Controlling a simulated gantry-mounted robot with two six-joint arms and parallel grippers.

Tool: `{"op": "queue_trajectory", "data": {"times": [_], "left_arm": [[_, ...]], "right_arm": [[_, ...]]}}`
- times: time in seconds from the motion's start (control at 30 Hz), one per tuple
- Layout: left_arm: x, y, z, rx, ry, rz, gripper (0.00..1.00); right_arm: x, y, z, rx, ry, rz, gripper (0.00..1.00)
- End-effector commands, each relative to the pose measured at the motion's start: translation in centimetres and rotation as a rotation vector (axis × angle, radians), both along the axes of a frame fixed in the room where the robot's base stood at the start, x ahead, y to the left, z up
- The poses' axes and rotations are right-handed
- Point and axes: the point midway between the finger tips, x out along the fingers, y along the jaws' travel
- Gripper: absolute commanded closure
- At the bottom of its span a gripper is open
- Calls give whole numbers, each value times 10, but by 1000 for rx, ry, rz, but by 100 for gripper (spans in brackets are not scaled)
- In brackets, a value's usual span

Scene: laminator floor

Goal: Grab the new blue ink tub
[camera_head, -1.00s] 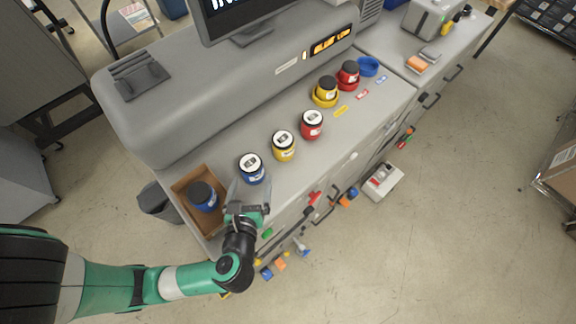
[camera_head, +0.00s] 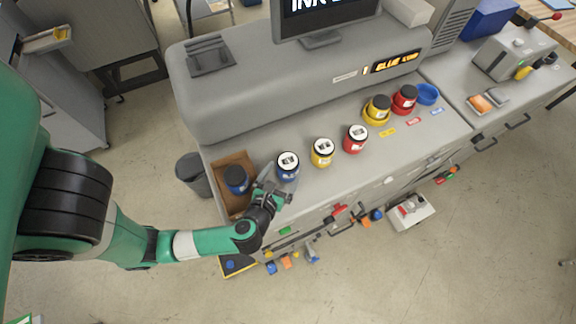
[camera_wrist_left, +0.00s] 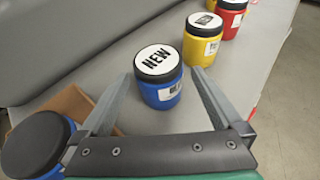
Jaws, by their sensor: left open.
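The new blue ink tub (camera_head: 287,167) stands upright on the grey counter, with a white lid that reads NEW in the left wrist view (camera_wrist_left: 160,82). My left gripper (camera_head: 281,181) is open right at this tub. In the left wrist view its two fingers (camera_wrist_left: 163,100) reach out on either side of the tub, with the tub's front between or just beyond the tips. I cannot tell whether either finger touches it. My right gripper is not in view.
A black-lidded blue tub (camera_head: 237,180) sits in a cardboard box (camera_head: 222,165) at the left. White-lidded yellow (camera_head: 322,153) and red (camera_head: 356,139) tubs stand to the right. Black-lidded yellow and red tubs and an empty blue ring holder (camera_head: 428,94) stand farther right.

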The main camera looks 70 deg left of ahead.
Motion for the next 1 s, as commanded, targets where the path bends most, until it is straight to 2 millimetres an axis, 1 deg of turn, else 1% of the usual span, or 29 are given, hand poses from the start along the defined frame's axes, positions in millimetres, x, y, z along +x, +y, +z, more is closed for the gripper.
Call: {"op": "queue_trajectory", "data": {"times": [0.13, 0.3, 0.4, 0.5, 0.67, 0.77, 0.8, 0.87, 1.0], "left_arm": [[3, 5, -3, 1, 1, 3, 0], [16, 25, -16, 1, 1, 7, 0], [25, 34, -21, 0, -2, 5, 0], [28, 37, -24, -1, -1, 0, 0], [28, 37, -24, 1, -1, -1, 0], [28, 37, -24, 1, -1, -1, 16], [28, 37, -24, 1, -1, -1, 23], [28, 37, -24, 1, -1, -1, 34], [28, 37, -24, 1, -1, 0, 59]], "right_arm": [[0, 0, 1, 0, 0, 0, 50], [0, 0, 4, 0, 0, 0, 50], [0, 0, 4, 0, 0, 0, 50], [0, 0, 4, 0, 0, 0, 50], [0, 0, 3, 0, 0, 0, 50], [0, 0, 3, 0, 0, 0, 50], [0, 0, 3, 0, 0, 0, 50], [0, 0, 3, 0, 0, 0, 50], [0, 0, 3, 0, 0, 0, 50]]}}
